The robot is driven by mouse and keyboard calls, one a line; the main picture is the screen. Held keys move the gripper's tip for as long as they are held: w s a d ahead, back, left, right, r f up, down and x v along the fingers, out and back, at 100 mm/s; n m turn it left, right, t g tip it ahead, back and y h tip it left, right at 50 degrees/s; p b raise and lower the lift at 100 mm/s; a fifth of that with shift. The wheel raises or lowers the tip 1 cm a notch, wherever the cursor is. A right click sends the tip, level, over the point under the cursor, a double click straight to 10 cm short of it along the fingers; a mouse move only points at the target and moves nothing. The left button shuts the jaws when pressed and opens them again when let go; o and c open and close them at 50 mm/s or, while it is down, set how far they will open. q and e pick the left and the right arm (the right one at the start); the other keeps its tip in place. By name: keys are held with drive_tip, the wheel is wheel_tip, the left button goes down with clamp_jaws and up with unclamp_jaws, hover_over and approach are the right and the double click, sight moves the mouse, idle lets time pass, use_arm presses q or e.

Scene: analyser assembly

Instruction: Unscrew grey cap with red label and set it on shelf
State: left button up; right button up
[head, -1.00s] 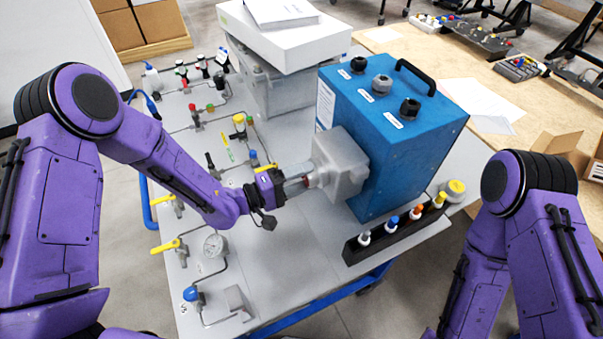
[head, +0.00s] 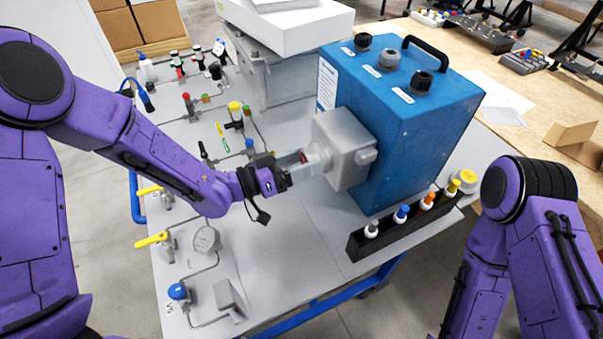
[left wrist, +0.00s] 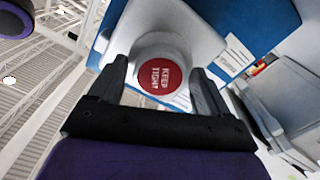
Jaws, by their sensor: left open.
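The grey cap with a round red label (left wrist: 158,76) faces the camera in the left wrist view, its white lettering turned sideways. It sits on the end of the grey housing (head: 345,150) that juts from the left side of the blue analyser box (head: 430,125). My left gripper (head: 305,165) is open, one finger on each side of the cap. In the head view the fingers mostly hide the cap, with only a bit of red showing. I cannot tell whether the fingers touch it. My right gripper is out of view; only the arm shows.
A black rack (head: 362,242) with several colour-topped bottles stands in front of the blue box. Valves, a pressure gauge (head: 206,239) and thin pipes fill the table's left side. A grey case under a white box (head: 285,32) stands behind. The grey tabletop (head: 285,265) is clear at front centre.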

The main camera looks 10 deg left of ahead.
use_arm(q)
drive_tip(key=m+b, duration=0.8)
drive_tip(key=m, duration=0.3)
